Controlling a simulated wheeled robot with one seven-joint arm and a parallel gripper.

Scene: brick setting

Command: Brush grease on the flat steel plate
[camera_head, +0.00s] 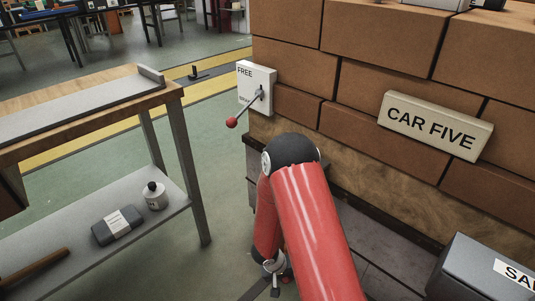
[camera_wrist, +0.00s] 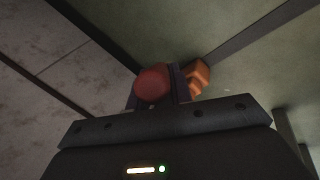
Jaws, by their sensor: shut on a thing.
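My gripper (camera_wrist: 157,95) points down beside the brick-loaded car; only part of it shows low in the head view (camera_head: 272,268). Its fingers are shut on a red rounded thing (camera_wrist: 153,82), which I cannot name surely. An orange-brown piece (camera_wrist: 197,77) shows just right of the fingers; I cannot tell whether it joins the red thing. A long flat grey plate (camera_head: 75,110) lies on the bench at the left, with a raised piece at its far end. A small pale jar (camera_head: 155,196) with a dark top stands on the lower shelf. I see no sure grease or brush.
The wooden-topped bench (camera_head: 153,80) has a grey lower shelf (camera_head: 130,243) with a labelled dark block (camera_head: 117,225) and a brown handle (camera_head: 35,272). A red-knobbed lever (camera_head: 245,108) sticks out from a white box marked FREE. A grey box (camera_head: 480,268) stands bottom right.

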